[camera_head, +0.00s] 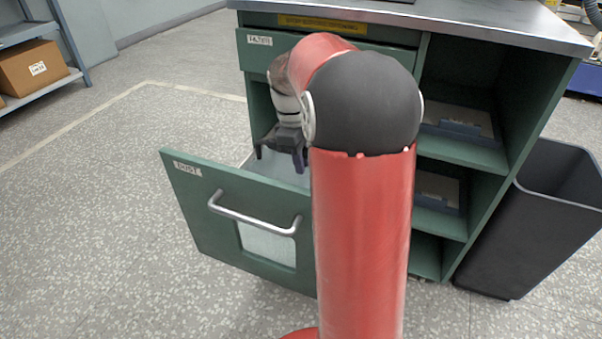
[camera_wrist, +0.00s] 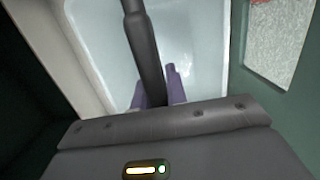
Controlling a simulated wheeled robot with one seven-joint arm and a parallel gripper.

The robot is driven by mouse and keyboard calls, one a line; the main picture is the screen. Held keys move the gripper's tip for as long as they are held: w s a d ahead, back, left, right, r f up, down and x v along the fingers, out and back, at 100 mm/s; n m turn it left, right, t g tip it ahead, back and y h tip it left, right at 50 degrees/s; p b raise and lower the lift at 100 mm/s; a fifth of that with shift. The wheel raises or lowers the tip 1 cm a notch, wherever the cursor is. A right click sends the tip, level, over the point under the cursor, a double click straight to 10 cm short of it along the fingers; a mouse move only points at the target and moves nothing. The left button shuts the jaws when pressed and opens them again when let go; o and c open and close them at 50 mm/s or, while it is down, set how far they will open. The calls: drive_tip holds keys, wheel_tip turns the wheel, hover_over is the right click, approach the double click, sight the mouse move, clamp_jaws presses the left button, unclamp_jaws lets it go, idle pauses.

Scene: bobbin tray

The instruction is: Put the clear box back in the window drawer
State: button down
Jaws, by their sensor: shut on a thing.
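The window drawer (camera_head: 190,205) is pulled out of the green cabinet, its front carrying a metal handle and a clear pane (camera_head: 268,246). The pane also shows at the right of the wrist view (camera_wrist: 285,45). The clear box (camera_wrist: 95,35) is pale and see-through and lies within the drawer walls in the wrist view. A dark bar (camera_wrist: 143,45) runs across it. My gripper (camera_wrist: 158,88) has its purple fingers on either side of this bar and is shut on it, seemingly the box's handle. In the head view my gripper (camera_head: 281,155) points down over the drawer; my arm hides part of it.
A shut drawer (camera_head: 258,41) sits above the open one. Open shelves at the right hold grey trays (camera_head: 460,125). A dark bin (camera_head: 535,225) stands right of the cabinet. The floor at the left is clear, with a shelf and cardboard box (camera_head: 32,68) far off.

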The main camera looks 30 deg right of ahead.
drive_tip(key=shift+f+b, duration=0.35)
drive_tip(key=shift+f, duration=1.4)
drive_tip(key=shift+f, duration=0.15)
drive_tip(key=c, duration=1.4)
unclamp_jaws()
drive_tip(key=r+p, duration=0.1)
drive_tip(key=r, duration=0.3)
drive_tip(key=w+r+p, duration=0.1)
drive_tip(key=r, duration=0.3)
drive_tip(key=a+r, duration=0.1)
drive_tip(key=r, duration=0.3)
drive_tip(key=shift+w+r+p, duration=0.1)
drive_tip(key=shift+w+p, duration=0.05)
drive_tip(key=shift+p, duration=0.25)
